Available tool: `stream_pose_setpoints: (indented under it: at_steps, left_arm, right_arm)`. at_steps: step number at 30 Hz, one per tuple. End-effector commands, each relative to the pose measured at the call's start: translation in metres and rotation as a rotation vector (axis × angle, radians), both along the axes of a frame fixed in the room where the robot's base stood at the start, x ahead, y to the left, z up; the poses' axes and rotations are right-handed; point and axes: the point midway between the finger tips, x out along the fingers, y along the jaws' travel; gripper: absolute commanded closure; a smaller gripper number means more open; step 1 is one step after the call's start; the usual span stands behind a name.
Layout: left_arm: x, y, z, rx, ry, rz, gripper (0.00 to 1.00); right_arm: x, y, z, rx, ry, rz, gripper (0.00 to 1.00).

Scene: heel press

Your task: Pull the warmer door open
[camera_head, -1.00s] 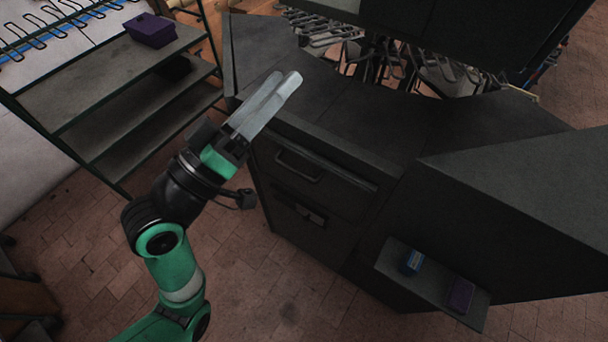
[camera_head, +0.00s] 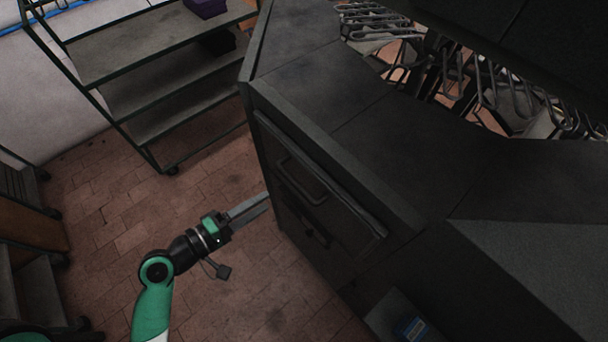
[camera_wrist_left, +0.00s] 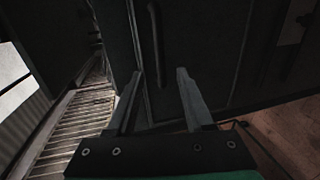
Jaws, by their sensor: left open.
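A dark cabinet front has an upper panel (camera_head: 335,217) with a bar handle (camera_head: 301,181) and a lower part with a second, smaller handle (camera_head: 314,233). I cannot tell which of these is the warmer door; both look closed. My left gripper (camera_head: 266,202) is at the left of the cabinet front, below the upper handle's level, with nothing visible between its fingers. In the left wrist view the open fingers (camera_wrist_left: 159,74) point at a dark panel (camera_wrist_left: 205,45), with a long bar handle (camera_wrist_left: 155,42) ahead, between and beyond the fingertips. My right gripper is not in view.
A shelf rack (camera_head: 150,50) with a purple box (camera_head: 205,8) stands at the back left. A small ledge with a blue item (camera_head: 411,328) juts out at the bottom. Hanging metal tools (camera_head: 480,80) are behind the counter (camera_head: 370,130). Brick floor (camera_head: 120,220) is clear at left.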

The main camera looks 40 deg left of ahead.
Motion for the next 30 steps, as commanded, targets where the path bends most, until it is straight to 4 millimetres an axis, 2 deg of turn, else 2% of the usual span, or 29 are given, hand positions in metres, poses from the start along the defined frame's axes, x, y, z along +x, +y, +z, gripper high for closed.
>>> stream_pose_setpoints:
  at_steps: [6,12,18,28,29,30]
  left_arm:
    - [0.029,-0.004,-0.007,0.006,-0.003,-0.01,0.48]
    - [0.075,-0.006,-0.013,0.005,-0.002,-0.007,0.48]
    - [0.105,-0.007,-0.02,0.003,-0.002,-0.004,0.48]
    - [0.112,-0.007,-0.023,0.004,-0.001,-0.001,0.48]
    - [0.112,-0.007,-0.023,0.004,-0.001,-0.001,0.5]
    - [0.112,-0.007,-0.023,0.004,-0.001,-0.002,0.57]
  right_arm:
    - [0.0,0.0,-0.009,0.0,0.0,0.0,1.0]
    - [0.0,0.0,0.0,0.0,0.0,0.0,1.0]
    - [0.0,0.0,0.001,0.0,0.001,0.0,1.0]
    - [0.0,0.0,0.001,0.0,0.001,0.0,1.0]
    - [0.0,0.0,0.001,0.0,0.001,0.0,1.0]
    - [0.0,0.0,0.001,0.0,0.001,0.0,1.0]
